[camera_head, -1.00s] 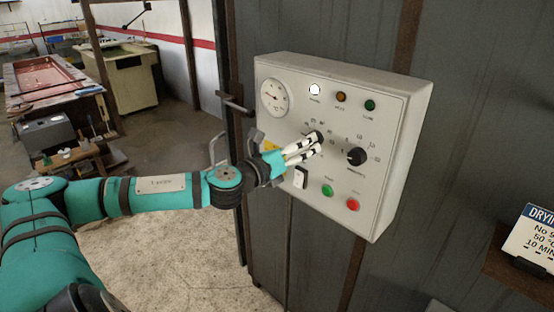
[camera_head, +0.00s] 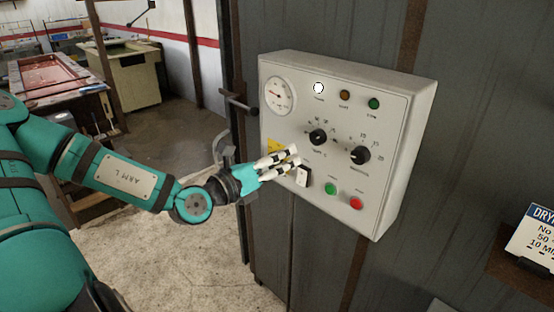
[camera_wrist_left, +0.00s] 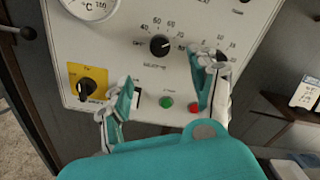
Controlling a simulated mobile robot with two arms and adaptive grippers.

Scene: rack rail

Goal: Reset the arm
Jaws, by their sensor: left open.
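My left arm reaches in from the left in the head view. Its left gripper (camera_head: 283,163) is in front of the lower left part of a pale control box (camera_head: 390,190), near the rocker switch (camera_head: 303,176). In the left wrist view its two fingers (camera_wrist_left: 165,95) are spread apart with nothing between them. The box carries a left black knob (camera_head: 318,137), a right black knob (camera_head: 360,155), a green button (camera_head: 331,188) and a red button (camera_head: 355,203). I cannot tell whether a fingertip touches the panel. My right gripper is not in view.
A round gauge (camera_head: 278,95) and a lit white lamp (camera_head: 318,88) are on the box. A yellow-plated switch (camera_wrist_left: 86,87) shows in the wrist view. A door handle (camera_head: 240,104) sticks out left of the box. A sign (camera_head: 532,238) stands at the right. Open floor lies at left.

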